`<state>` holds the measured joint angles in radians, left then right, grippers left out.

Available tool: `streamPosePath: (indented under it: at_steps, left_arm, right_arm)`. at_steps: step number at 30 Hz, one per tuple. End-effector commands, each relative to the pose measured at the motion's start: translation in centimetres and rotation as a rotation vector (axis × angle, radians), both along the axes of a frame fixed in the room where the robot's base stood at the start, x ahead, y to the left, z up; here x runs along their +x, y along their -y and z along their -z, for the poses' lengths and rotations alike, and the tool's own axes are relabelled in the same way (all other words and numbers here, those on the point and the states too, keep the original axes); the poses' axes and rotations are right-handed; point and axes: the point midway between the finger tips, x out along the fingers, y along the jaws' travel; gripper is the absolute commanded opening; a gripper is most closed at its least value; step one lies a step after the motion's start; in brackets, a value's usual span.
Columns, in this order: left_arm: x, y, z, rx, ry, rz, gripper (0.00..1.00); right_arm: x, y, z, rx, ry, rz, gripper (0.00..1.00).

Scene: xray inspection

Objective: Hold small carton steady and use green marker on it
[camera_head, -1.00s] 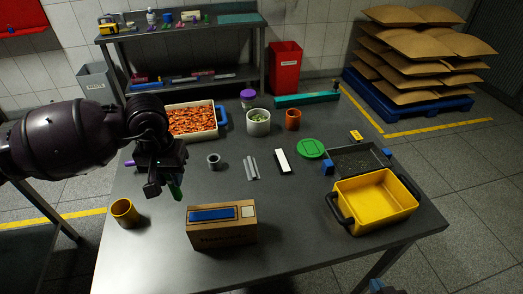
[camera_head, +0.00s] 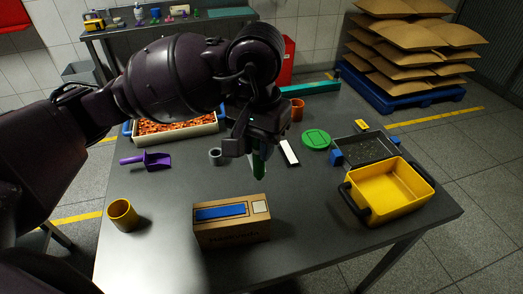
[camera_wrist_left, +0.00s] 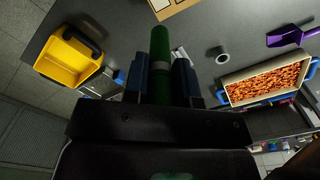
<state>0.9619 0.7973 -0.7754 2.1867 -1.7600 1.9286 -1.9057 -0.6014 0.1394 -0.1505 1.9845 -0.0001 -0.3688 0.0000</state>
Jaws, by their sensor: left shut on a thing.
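The small carton (camera_head: 231,234) is a brown box standing on the grey table near its front edge, with a blue strip and a pale label on top. Its edge also shows at the top of the left wrist view (camera_wrist_left: 176,5). My left gripper (camera_head: 253,147) is shut on the green marker (camera_head: 260,166), which points down. In the left wrist view the marker (camera_wrist_left: 160,52) sticks out between the two fingers. The marker is apart from the carton, beyond its far right corner in the head view. My right gripper is not in view.
A yellow bin (camera_head: 390,186) and a dark tray (camera_head: 362,148) stand on the right. A green lid (camera_head: 316,139) and a white block (camera_head: 290,152) lie mid-table. A purple scoop (camera_head: 156,160), an orange-yellow cup (camera_head: 122,214) and a grey ring (camera_head: 215,156) are on the left.

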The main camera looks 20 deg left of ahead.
Motion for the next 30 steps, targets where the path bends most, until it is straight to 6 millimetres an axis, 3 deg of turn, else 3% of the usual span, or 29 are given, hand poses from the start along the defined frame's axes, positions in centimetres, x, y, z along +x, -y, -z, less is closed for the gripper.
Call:
streamPosePath:
  at_steps: [5,19,30]
  left_arm:
    - [-0.4,0.2,0.2,0.004,0.001,0.013,0.02]
    - [-0.4,0.2,3.9,0.003,-0.001,0.013,0.02]
    - [-0.3,0.2,4.5,0.004,0.002,0.012,0.02]
  right_arm:
    - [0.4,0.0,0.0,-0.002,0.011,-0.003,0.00]
    - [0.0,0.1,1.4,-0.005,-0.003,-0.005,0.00]
    - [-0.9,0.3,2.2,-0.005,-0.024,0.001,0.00]
